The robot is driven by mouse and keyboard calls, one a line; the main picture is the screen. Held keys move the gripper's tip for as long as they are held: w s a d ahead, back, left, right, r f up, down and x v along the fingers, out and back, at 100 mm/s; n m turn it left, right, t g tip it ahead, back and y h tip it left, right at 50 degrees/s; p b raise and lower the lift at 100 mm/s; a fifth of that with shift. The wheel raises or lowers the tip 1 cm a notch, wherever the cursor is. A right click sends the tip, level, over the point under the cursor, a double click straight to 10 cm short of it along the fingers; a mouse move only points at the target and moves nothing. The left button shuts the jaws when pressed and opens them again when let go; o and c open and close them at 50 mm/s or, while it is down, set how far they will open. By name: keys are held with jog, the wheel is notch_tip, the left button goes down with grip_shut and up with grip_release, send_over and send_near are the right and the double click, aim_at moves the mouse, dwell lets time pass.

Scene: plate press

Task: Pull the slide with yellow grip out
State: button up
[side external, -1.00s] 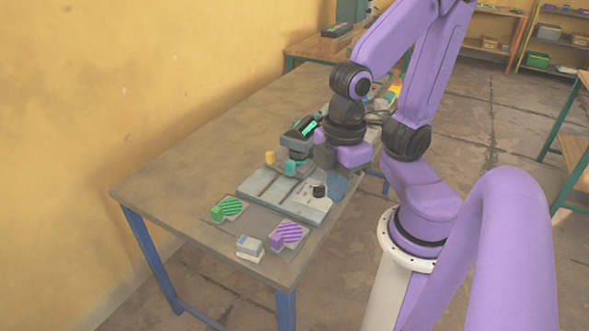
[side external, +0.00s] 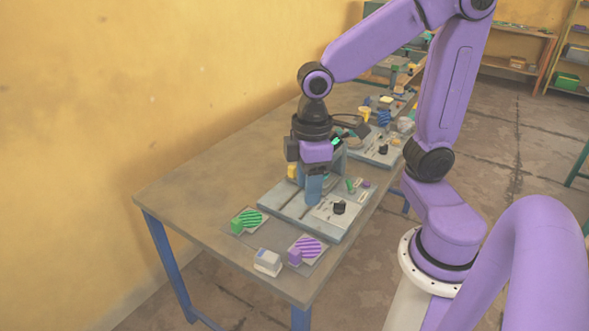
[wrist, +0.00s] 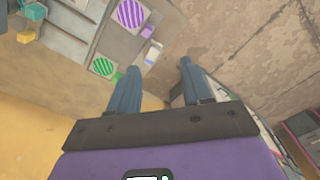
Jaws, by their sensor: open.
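The yellow grip (side external: 292,172) stands on the grey press base (side external: 275,197), mostly hidden behind my gripper in the side view. In the wrist view the yellow grip (wrist: 26,36) is at the upper left, near a teal block (wrist: 35,11). The slide under it cannot be made out clearly. My gripper (side external: 314,198) points down over the press base, in front of the yellow grip in the picture. In the wrist view its two blue fingers (wrist: 159,66) are apart with nothing between them. The yellow grip lies well left of the fingers there.
A black knob (side external: 339,208) stands on a pale panel of the base. A green striped plate (side external: 249,219), a purple striped plate (side external: 308,248) and a grey-white block (side external: 268,261) lie near the front. More equipment (side external: 382,148) stands behind. The table's left side is bare.

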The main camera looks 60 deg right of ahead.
jog(key=w+d+m, duration=0.3)
jog(key=w+d, duration=0.1)
jog(key=w, duration=0.6)
jog(key=m, duration=0.6)
send_over(292, 167)
notch_tip(292, 167, down, 4)
jog(key=r, duration=0.1)
notch_tip(292, 167, down, 18)
jog(key=shift+d+r, duration=0.1)
jog(key=shift+d, duration=0.05)
grip_shut()
